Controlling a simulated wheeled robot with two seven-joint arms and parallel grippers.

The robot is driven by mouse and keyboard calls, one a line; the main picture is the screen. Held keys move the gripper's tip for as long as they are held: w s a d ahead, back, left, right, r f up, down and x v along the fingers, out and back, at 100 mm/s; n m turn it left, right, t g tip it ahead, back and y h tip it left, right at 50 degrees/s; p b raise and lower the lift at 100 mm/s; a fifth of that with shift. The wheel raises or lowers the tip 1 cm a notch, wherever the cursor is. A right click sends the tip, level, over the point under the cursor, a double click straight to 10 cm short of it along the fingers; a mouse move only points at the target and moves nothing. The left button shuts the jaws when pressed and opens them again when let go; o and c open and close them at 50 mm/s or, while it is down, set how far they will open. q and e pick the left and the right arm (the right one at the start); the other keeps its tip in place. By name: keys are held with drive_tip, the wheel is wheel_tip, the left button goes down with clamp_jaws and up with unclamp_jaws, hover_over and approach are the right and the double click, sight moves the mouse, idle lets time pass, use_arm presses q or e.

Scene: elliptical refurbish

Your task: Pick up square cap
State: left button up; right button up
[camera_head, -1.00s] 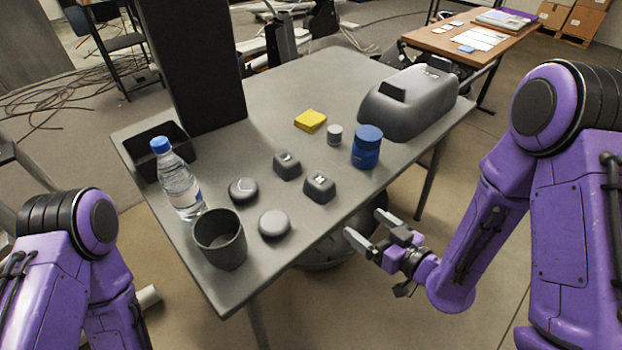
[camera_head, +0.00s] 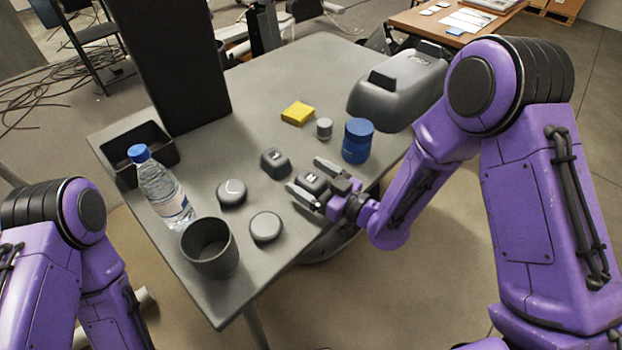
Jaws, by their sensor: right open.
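Two dark grey square caps are on the grey table. One square cap (camera_head: 275,163) sits left of my right gripper. The other square cap (camera_head: 312,182) is nearer the table's front edge. My right gripper (camera_head: 307,175) is open, with one finger on the far side of this nearer cap and one on the near-left side. The cap shows between the fingers; I cannot tell whether they touch it. My left gripper is out of view; only part of the left arm shows.
Two round caps (camera_head: 231,192) (camera_head: 266,227), a dark cup (camera_head: 209,248) and a water bottle (camera_head: 161,189) stand to the left. A small grey cylinder (camera_head: 324,128), a blue jar (camera_head: 357,141) and a yellow block (camera_head: 298,112) lie beyond. A grey device (camera_head: 398,92) is at the right.

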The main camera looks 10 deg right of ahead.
drive_tip(key=c, duration=1)
drive_tip(key=shift+c, duration=0.2)
